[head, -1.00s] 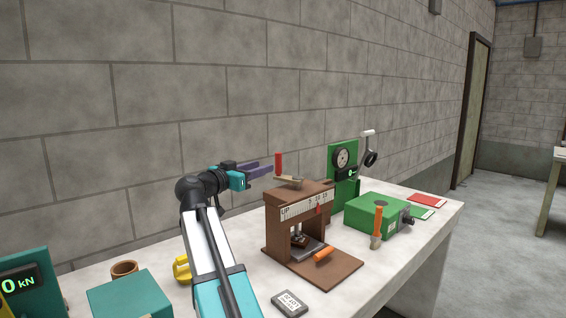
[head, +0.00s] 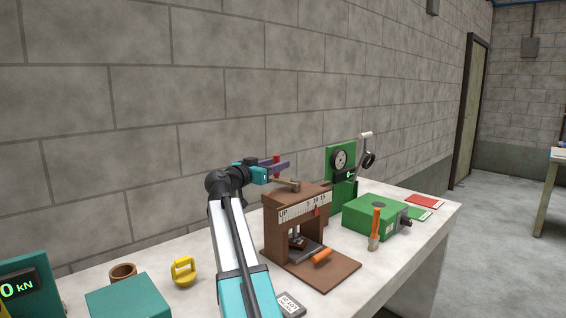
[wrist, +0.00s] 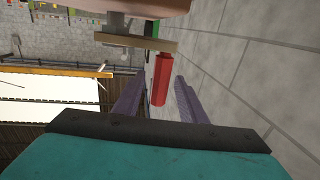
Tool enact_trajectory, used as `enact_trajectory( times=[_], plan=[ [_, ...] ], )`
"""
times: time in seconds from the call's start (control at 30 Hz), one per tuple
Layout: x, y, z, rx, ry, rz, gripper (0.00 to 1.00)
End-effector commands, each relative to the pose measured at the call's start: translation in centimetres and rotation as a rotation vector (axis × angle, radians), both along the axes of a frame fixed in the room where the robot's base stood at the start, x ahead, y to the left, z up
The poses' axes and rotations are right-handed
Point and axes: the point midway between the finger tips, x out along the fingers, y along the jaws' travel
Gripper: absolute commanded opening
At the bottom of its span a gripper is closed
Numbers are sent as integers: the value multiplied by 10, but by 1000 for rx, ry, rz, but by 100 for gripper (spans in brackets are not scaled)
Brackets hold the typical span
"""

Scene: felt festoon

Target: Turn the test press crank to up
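The test press (head: 270,237) is a brown frame on a brown base, with a white scale (head: 297,211) reading UP at its left end and numbers at its right. A red pointer (head: 317,211) sits near the numbers. The crank has a tan bar (head: 285,183) on top of the press and an upright red handle (head: 276,159); in the wrist view the handle (wrist: 161,80) lies between my purple fingers. My gripper (head: 277,167) is open around the handle, with a visible gap on each side. The fingers partly hide the handle in the head view.
A green gauge stand (head: 340,160) is behind the press, and a green box (head: 372,216) and orange-handled tool (head: 376,226) are to its right. A yellow object (head: 183,271), brown cup (head: 123,272) and teal box (head: 130,298) are at left. The block wall stands close behind.

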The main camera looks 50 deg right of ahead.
Motion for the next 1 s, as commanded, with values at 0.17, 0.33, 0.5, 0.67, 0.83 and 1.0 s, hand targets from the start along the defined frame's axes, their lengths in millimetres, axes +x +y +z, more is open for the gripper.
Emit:
enact_trajectory(
  times=[0.17, 0.33, 0.5, 0.67, 0.83, 1.0],
  plan=[
    [3, -25, 1, 1, 0, -1, 38],
    [4, -38, 1, 1, -1, 0, 38],
    [4, -43, 0, 0, -1, 1, 38],
    [4, -43, 0, 0, -1, 1, 38],
    [4, -43, 0, 0, -1, 1, 23],
    [4, -42, 0, 0, -1, 1, 0]
  ],
)
